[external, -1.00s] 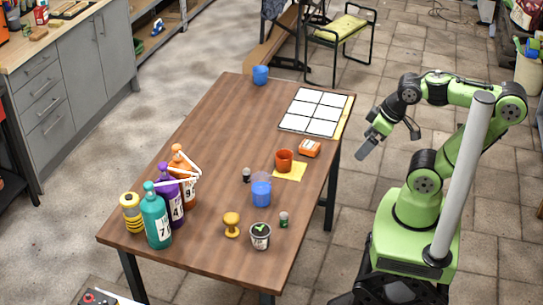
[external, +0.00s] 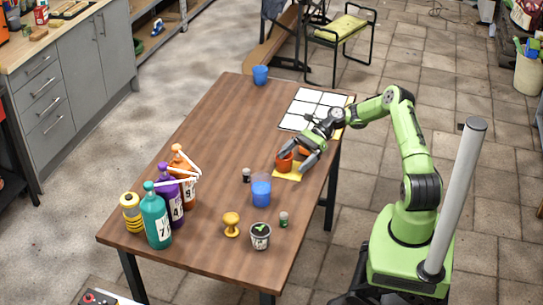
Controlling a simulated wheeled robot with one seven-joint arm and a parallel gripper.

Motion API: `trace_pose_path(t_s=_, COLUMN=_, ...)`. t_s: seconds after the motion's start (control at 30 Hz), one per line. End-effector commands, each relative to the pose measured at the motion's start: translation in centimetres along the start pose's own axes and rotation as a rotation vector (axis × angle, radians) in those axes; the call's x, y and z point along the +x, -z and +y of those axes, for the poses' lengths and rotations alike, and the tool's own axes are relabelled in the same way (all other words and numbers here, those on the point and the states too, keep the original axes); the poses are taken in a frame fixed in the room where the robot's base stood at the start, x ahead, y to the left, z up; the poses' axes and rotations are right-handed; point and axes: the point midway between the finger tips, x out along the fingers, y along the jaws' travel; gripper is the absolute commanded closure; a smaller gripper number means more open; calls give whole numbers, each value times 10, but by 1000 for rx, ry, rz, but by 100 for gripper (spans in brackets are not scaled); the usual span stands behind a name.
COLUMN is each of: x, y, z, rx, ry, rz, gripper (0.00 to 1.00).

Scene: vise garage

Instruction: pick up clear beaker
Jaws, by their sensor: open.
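A clear beaker with blue contents (external: 261,190) stands upright on the wooden table, right of the middle and toward the front. My gripper (external: 297,160) is open, over the table's right side. It is up and to the right of the beaker in the picture, apart from it. Its fingers point down to the left, close by the red cup (external: 284,166), which they partly cover. I cannot tell whether they touch the cup.
The red cup is on a yellow sheet (external: 290,176). A small dark jar (external: 246,175), a green-topped jar (external: 284,219), a labelled tub (external: 260,236) and a yellow goblet (external: 231,224) stand near the beaker. Pump bottles (external: 157,218) are at left. The table's middle (external: 215,135) is clear.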

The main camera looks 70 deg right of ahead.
Motion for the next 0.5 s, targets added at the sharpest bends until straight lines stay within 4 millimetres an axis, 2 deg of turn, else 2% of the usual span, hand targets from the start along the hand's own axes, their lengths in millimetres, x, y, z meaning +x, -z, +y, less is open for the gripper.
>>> trace_pose_path(t_s=0.07, x=11, y=0, z=0, rx=4, ry=-2, rz=-6, gripper=1)
trace_pose_path(t_s=0.33, x=80, y=2, z=2, rx=1, ry=-6, rz=-1, gripper=1)
trace_pose_path(t_s=0.5, x=104, y=1, z=1, rx=2, ry=-3, rz=1, gripper=1)
